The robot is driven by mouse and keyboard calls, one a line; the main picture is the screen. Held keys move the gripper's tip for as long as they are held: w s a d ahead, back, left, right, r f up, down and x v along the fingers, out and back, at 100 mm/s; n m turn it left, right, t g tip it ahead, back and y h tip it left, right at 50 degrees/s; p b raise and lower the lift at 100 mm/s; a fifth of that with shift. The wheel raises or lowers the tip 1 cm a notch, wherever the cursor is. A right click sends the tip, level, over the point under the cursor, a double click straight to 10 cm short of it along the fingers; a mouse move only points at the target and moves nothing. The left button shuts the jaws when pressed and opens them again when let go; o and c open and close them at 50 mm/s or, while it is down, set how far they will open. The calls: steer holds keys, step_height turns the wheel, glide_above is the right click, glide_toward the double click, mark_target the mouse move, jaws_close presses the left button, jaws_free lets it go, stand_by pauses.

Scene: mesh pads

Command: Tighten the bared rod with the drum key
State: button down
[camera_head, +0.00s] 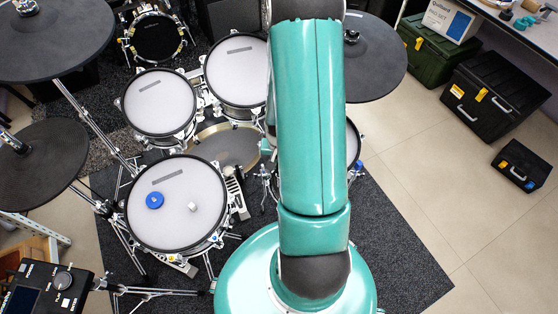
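A mesh-pad drum (175,225) stands at the lower left, with a blue ring-shaped thing (154,200) and a small white block (193,207) lying on its pale head. Metal lugs and rods line its rim, too small to tell which rod is bared. I cannot make out a drum key. My teal arm covers the middle of the view, and my gripper is not visible. A small teal part shows at the arm's left edge by the pedal area, and I cannot tell what it is.
Two more mesh pads (161,103) (234,72) stand behind. Dark cymbal pads (40,165) (372,60) flank the kit. A drum module (45,290) is at lower left. Black cases (495,90) (521,165) stand at right. Tiled floor right of the rug is clear.

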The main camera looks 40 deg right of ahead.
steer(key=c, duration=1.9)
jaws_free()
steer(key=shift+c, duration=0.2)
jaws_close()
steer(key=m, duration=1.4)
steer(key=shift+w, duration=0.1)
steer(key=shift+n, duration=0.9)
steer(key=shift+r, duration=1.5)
